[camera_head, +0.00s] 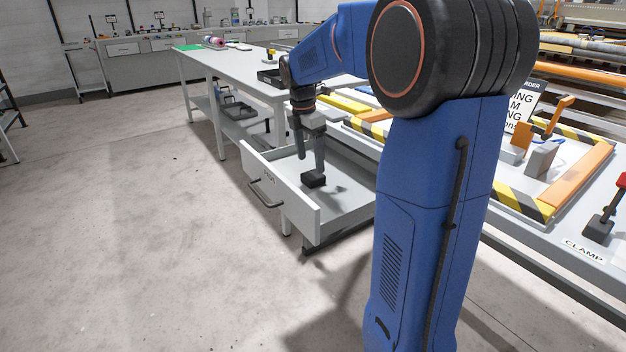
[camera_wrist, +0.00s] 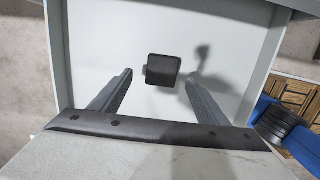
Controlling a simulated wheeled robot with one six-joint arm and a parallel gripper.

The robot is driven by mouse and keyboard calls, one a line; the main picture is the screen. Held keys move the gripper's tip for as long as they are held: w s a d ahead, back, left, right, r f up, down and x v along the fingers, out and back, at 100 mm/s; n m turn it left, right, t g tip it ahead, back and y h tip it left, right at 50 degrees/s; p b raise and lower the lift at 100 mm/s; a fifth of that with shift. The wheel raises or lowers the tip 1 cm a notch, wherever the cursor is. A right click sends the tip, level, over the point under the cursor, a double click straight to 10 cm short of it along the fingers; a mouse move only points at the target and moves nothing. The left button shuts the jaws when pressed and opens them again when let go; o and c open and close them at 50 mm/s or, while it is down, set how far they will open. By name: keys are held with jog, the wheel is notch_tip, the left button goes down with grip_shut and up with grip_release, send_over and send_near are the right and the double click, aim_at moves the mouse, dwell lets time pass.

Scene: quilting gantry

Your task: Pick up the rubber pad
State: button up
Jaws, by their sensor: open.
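The rubber pad is a small dark block (camera_head: 313,179) lying on the floor of the open drawer (camera_head: 346,200). It also shows in the wrist view as a black rounded square (camera_wrist: 163,69), upper centre, ahead of the fingertips and between their lines. My gripper (camera_head: 309,162) reaches down into the drawer, just above the pad. In the wrist view my gripper (camera_wrist: 160,80) has its two fingers wide apart with nothing between them. In the head view one finger appears close to the pad, and I cannot tell whether it touches.
The drawer's front panel (camera_head: 277,196) with its handle (camera_head: 264,194) and its side walls stand around the pad. A long table (camera_head: 225,58) is behind. A bench with yellow-black striped frames (camera_head: 525,200) and a clamp (camera_head: 601,222) is at right. The floor at left is clear.

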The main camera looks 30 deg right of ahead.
aim_at(313, 174)
jog(key=f, duration=0.5)
jog(key=shift+s+d, duration=0.2)
jog(key=shift+d, duration=0.05)
jog(key=shift+r, duration=0.1)
jog(key=c, duration=1.2)
jog(key=shift+r, duration=0.1)
notch_tip(313, 174, up, 10)
